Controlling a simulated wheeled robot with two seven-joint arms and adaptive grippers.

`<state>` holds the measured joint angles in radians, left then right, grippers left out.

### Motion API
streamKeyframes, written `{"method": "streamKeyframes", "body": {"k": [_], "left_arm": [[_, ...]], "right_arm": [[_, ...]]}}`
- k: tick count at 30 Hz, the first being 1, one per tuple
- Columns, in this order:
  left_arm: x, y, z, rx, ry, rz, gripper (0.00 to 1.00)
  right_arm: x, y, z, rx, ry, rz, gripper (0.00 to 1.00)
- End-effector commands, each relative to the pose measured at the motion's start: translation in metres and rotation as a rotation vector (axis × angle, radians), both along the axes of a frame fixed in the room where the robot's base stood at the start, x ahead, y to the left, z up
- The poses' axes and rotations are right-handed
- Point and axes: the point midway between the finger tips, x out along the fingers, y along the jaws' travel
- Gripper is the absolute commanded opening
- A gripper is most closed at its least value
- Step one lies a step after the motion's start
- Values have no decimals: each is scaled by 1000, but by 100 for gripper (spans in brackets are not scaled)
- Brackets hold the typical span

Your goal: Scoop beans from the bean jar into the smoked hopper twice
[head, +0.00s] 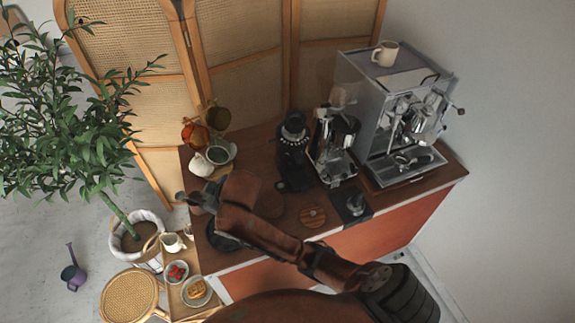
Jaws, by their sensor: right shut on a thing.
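My right arm reaches across the cart from the lower right. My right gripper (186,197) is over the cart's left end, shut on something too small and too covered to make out. A dark round thing (220,238) shows partly below my arm; I cannot tell whether it is the bean jar. A round wooden lid (312,216) lies on the counter right of my forearm. A black grinder (291,158) with a dark top stands mid-counter, and a chrome grinder (335,140) stands beside it. I cannot tell which bears the smoked hopper. My left gripper is out of view.
An espresso machine (365,105) with a cup (385,53) on top fills the right end. A tamper (355,203) stands on a dark mat. A white pitcher (201,164) and a green-filled bowl (219,154) are behind my gripper. A plant (75,130) stands left.

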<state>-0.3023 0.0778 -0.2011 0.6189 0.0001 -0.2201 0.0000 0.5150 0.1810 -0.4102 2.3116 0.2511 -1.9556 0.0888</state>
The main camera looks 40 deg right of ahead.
Motion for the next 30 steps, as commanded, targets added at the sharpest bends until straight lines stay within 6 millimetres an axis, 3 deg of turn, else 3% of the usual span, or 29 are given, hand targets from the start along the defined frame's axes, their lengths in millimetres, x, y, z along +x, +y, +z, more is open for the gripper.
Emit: {"method": "streamKeyframes", "body": {"k": [1,2,7,10,14,17,20,25,30], "left_arm": [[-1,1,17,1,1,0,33],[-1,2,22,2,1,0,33],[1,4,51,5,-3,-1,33],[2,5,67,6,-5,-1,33],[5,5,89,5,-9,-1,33],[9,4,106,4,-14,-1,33],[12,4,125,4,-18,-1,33],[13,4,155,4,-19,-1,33],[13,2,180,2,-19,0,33]], "right_arm": [[3,21,21,-26,13,86,0],[3,33,24,-37,26,136,0],[-6,86,26,-117,97,412,0],[-14,98,15,-167,132,543,0],[-22,93,-3,-235,172,670,0],[-25,72,-17,-290,202,728,0],[-25,35,-28,-347,236,753,0],[-22,-54,-32,-428,306,696,0],[-21,-144,-17,-470,387,565,0]]}}
